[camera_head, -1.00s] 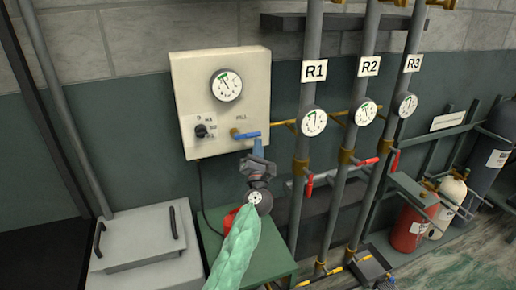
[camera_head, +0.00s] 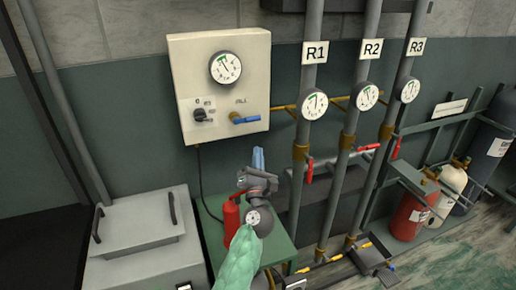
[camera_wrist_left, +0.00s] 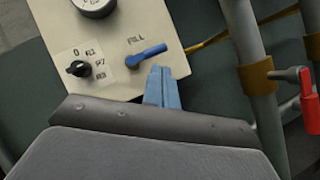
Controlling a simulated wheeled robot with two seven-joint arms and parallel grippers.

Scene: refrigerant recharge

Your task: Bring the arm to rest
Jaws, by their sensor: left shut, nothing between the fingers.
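My left arm comes in from the bottom of the head view in a green sleeve. My left gripper (camera_head: 258,160) has blue fingers that are shut and empty. It is below the control box (camera_head: 190,110), apart from it in the head view. The box has a gauge (camera_head: 225,67), a black selector knob (camera_head: 201,115) and a blue FILL valve handle (camera_head: 245,118). In the left wrist view the closed fingers (camera_wrist_left: 161,87) point up, just below the blue FILL handle (camera_wrist_left: 148,52), with a gap between them. My right gripper is not in view.
Pipes R1 (camera_head: 303,150), R2 (camera_head: 353,140) and R3 (camera_head: 398,100) with gauges and red valve handles stand at right. A red cylinder (camera_head: 231,217) is on the green table (camera_head: 280,240) beside my arm. A grey chest (camera_head: 135,225) is at left. Gas cylinders (camera_head: 410,215) stand far right.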

